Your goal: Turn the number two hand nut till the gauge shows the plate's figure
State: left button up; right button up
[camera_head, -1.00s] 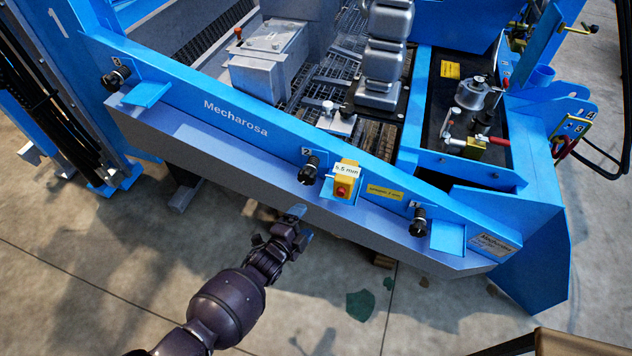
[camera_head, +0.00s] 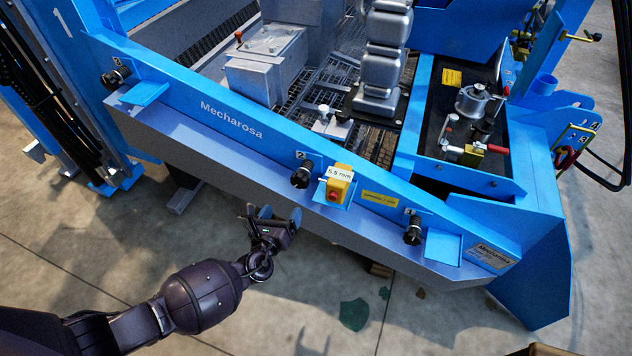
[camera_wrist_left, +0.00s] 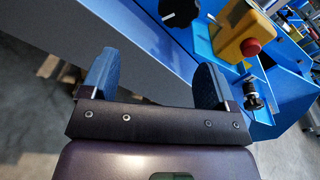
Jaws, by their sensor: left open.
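The number two hand nut (camera_head: 302,174) is a black knob on the blue frame's front rail, under a small plate marked 2 (camera_head: 300,155). It also shows at the top of the left wrist view (camera_wrist_left: 180,12). A yellow plate (camera_head: 380,198) right of the gauge has lettering too small to read. My left gripper (camera_head: 281,212) is open and empty, in front of and below the nut, apart from it. My right gripper is out of view.
Similar black hand nuts stand at the left (camera_head: 116,76) and right (camera_head: 412,230) of the rail. A blue ledge (camera_head: 443,246) juts out at right.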

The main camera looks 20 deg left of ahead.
aim_at(298, 183)
pick_arm(q)
jog(key=shift+m+t+h, duration=0.4)
jog(key=shift+m+t, duration=0.3)
jog(key=shift+m, duration=0.2)
jog(key=w, duration=0.3)
jog(key=w+d+r+b, duration=0.1)
jog(key=w, duration=0.2)
jog(key=w+b, duration=0.1)
jog(key=w, duration=0.3)
jog(key=shift+d+r, duration=0.2)
jog(key=shift+r, duration=0.1)
jog(key=shift+w+r, duration=0.1)
jog(key=shift+w, duration=0.25)
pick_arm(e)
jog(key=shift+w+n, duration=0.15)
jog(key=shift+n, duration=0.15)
pick_arm(q)
jog(key=shift+r, duration=0.1)
jog(key=c, duration=0.9)
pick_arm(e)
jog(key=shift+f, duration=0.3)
pick_arm(q)
jog(key=shift+m, duration=0.4)
